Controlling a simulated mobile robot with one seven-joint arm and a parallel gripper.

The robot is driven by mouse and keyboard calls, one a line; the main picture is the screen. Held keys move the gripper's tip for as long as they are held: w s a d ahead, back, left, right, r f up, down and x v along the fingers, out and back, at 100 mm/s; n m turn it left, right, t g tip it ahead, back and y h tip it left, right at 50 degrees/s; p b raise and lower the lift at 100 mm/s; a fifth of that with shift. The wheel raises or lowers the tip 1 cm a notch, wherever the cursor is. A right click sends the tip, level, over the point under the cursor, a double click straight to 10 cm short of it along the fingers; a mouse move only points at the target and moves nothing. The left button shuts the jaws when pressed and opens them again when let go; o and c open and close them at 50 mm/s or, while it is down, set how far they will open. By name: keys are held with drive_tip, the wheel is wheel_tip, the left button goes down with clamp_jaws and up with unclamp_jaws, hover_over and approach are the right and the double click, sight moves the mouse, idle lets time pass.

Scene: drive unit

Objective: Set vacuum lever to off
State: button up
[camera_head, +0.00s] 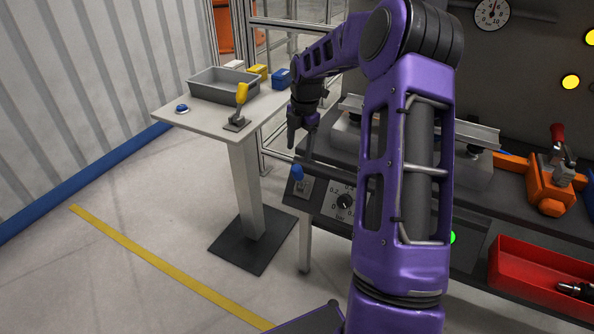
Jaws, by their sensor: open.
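A small lever with a blue knob (297,173) stands on the left end of a sloped control panel (325,199), beside a dial marked in bar (344,201). A larger lever with a yellow handle (241,96) stands on the front of a pedestal table (190,123). I cannot read a label that tells which is the vacuum lever, nor any off mark. My gripper (300,146) points down, open and empty, above the blue-knobbed lever in the picture and apart from it.
A grey bin (222,84), a blue button (182,108) and small yellow and blue boxes sit on the pedestal table. An orange clamp with a red handle (557,140) and a red tray (537,268) are on the right bench. My purple arm hides the bench middle. Floor at left is clear.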

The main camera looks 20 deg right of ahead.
sight(297, 166)
drive_tip(key=f, duration=0.5)
drive_tip(key=w+f+b, duration=0.1)
drive_tip(key=f, duration=0.2)
drive_tip(key=shift+a+f, duration=0.15)
drive_tip(key=shift+a, duration=0.05)
clamp_jaws()
idle(1.1)
